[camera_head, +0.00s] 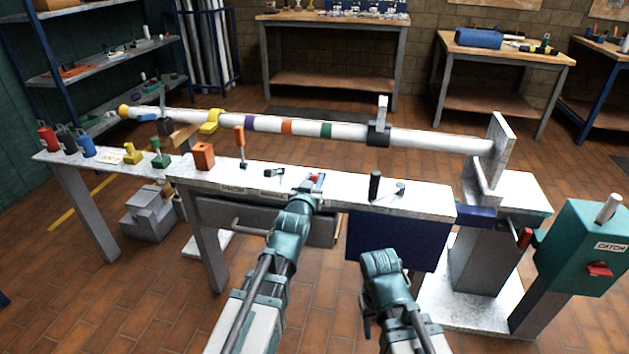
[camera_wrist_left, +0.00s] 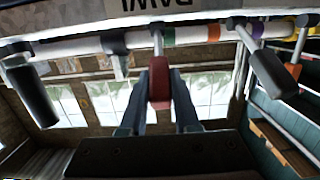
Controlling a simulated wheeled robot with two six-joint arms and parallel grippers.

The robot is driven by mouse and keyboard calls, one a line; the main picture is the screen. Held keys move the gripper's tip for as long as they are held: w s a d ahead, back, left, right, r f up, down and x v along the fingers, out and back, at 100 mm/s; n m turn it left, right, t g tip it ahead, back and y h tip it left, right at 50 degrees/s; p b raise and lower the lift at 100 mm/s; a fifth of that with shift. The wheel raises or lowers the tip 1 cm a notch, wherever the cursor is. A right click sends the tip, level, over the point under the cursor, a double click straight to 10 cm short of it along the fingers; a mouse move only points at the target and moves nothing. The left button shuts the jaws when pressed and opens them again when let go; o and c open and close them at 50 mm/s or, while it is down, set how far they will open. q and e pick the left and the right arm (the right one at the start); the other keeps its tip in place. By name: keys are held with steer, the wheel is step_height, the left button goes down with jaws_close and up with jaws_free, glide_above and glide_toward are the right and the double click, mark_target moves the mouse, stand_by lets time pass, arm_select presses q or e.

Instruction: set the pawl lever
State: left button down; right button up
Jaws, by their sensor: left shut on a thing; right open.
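The pawl lever (camera_wrist_left: 159,42) has a thin grey stem and a red handle (camera_wrist_left: 160,84) in the left wrist view. In the head view a bit of red shows at the bench's front edge. My left gripper (camera_head: 314,184) is there, its two fingers (camera_wrist_left: 160,98) shut on the red handle from both sides. An upside-down label (camera_wrist_left: 150,5), partly cut off, is beside the stem's base. My right gripper (camera_head: 380,264) is open and empty in front of the blue panel; its fingertips are largely hidden by its own wrist.
A dark-handled lever (camera_head: 375,186) stands right of my left gripper, and an orange-handled lever (camera_head: 240,146) to its left. A white mast (camera_head: 350,132) with coloured bands lies behind the bench (camera_head: 425,200). A teal catch box (camera_head: 580,245) stands at right.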

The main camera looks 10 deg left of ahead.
arm_select(q)
steer(key=c, duration=0.6)
jaws_free()
steer(key=shift+c, duration=0.2)
steer(key=shift+s, duration=0.15)
